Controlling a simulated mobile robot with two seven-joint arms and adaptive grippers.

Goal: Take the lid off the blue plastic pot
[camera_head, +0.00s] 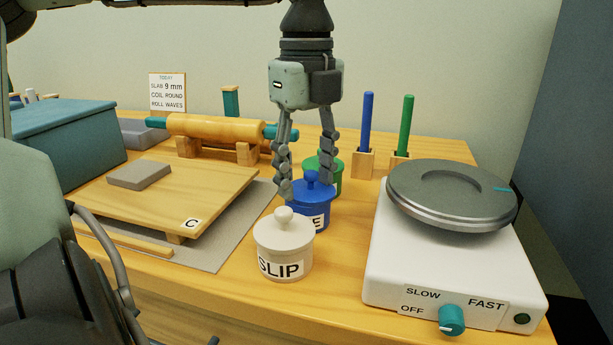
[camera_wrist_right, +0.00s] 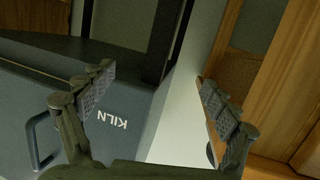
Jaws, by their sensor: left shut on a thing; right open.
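The blue plastic pot (camera_head: 313,219) stands on the wooden table, behind the white pot and in front of a green one. Its blue lid (camera_head: 312,190) has a round knob and sits on the pot, with no clear gap seen. My left gripper (camera_head: 307,190) points down from above, its two fingers on either side of the lid, shut on it. The pot's label is partly hidden by the white pot; only an "E" shows. My right gripper (camera_wrist_right: 158,97) is open and empty in the right wrist view, away from the pots.
The white SLIP pot (camera_head: 283,249) stands close in front, the green pot (camera_head: 334,176) close behind. A white wheel unit (camera_head: 450,270) with a grey disc is at right. The right wrist view shows a kiln (camera_wrist_right: 125,110).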

